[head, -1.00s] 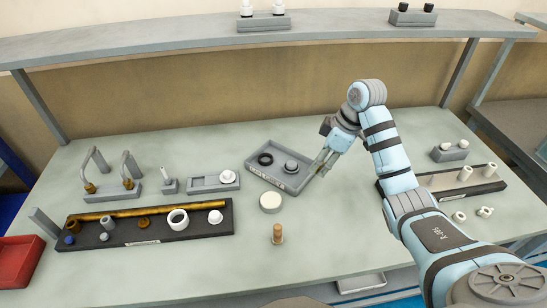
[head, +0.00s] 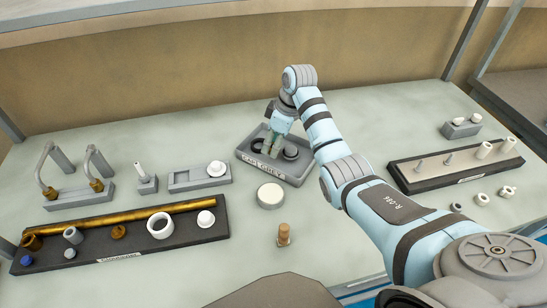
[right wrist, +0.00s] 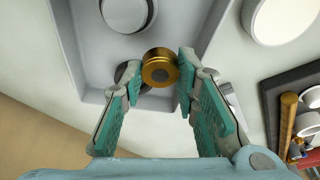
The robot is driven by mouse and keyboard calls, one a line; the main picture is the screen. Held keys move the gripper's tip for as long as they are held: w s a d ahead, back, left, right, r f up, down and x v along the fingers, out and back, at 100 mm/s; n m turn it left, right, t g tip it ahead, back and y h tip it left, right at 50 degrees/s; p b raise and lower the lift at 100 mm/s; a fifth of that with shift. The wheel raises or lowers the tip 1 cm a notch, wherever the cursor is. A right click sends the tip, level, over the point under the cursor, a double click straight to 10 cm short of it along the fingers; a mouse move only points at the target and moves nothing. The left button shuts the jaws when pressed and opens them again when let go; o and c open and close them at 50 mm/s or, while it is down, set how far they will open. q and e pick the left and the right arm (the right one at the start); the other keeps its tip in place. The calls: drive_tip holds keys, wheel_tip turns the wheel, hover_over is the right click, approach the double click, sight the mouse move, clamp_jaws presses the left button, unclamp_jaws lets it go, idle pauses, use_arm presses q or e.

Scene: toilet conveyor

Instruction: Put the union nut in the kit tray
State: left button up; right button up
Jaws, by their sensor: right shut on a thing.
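A brass union nut (right wrist: 160,67) sits between the fingertips of my right gripper (right wrist: 158,82) in the right wrist view, and the gripper is shut on it. The grey kit tray (head: 303,180) lies mid-table in the head view, with a label on its front wall. It also shows in the right wrist view (right wrist: 88,45), below the nut. My right gripper (head: 271,150) is over the tray in the head view, and its fingers hide the nut there. The tray holds a grey round part (head: 291,152) and a dark ring (right wrist: 128,72), partly hidden by the nut and a finger. My left gripper is not in view.
A white round lid (head: 270,196) and a wooden-topped peg (head: 284,234) stand in front of the tray. A dark parts tray (head: 135,247) with a brass rod lies left; another dark tray (head: 455,165) lies right. A small grey holder (head: 200,178) stands beside the kit tray.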

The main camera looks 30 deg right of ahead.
sight(275, 162)
drive_tip(key=f, duration=0.3)
drive_tip(key=shift+s+f, duration=0.1)
drive_tip(key=shift+s, duration=0.25)
drive_tip(key=shift+w+f, duration=0.1)
drive_tip(key=shift+f, duration=0.2)
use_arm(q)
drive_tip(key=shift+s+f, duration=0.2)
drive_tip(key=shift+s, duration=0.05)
use_arm(e)
drive_tip(key=shift+f, duration=0.1)
drive_tip(key=o, duration=0.8)
use_arm(q)
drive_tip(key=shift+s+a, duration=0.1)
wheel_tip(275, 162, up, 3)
drive_tip(key=p, duration=0.3)
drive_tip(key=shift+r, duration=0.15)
use_arm(e)
drive_tip(key=v, duration=1.2)
